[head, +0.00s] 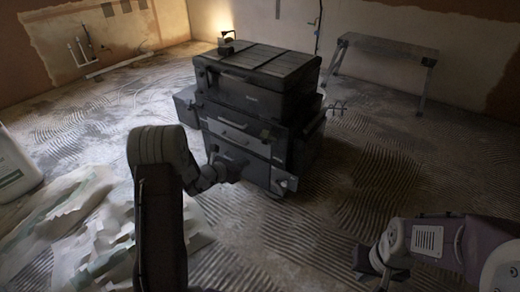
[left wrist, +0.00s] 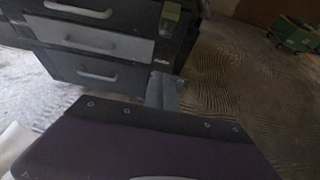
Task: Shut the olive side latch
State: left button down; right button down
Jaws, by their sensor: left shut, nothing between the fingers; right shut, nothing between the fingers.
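A dark tool chest (head: 257,88) with stacked drawers stands on the floor at the centre of the head view. A small olive latch (head: 265,134) sits near the right end of its upper drawer front. It also shows in the left wrist view (left wrist: 171,12), at the chest's front corner. Whether it is shut cannot be told. My left gripper (head: 232,170) is shut and empty, low in front of the drawers and below the latch. Its fingers (left wrist: 163,92) show beside the lower drawer in the left wrist view. My right gripper (head: 372,264) is shut and empty, away at lower right.
A trestle bench (head: 385,46) stands behind the chest at right. A white container (head: 14,165) is at the left edge, beside a crumpled pale sheet (head: 85,225). A green object (left wrist: 297,35) lies at right in the left wrist view. The ridged floor right of the chest is clear.

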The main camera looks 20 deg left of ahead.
aim_at(269, 138)
pick_arm(q)
jog(key=w+d+f+b, duration=0.1)
jog(key=w+d+b, duration=0.2)
jog(key=w, duration=0.7)
jog(key=shift+d+b, duration=0.4)
jog(key=shift+b, duration=0.25)
jog(key=shift+w, duration=0.1)
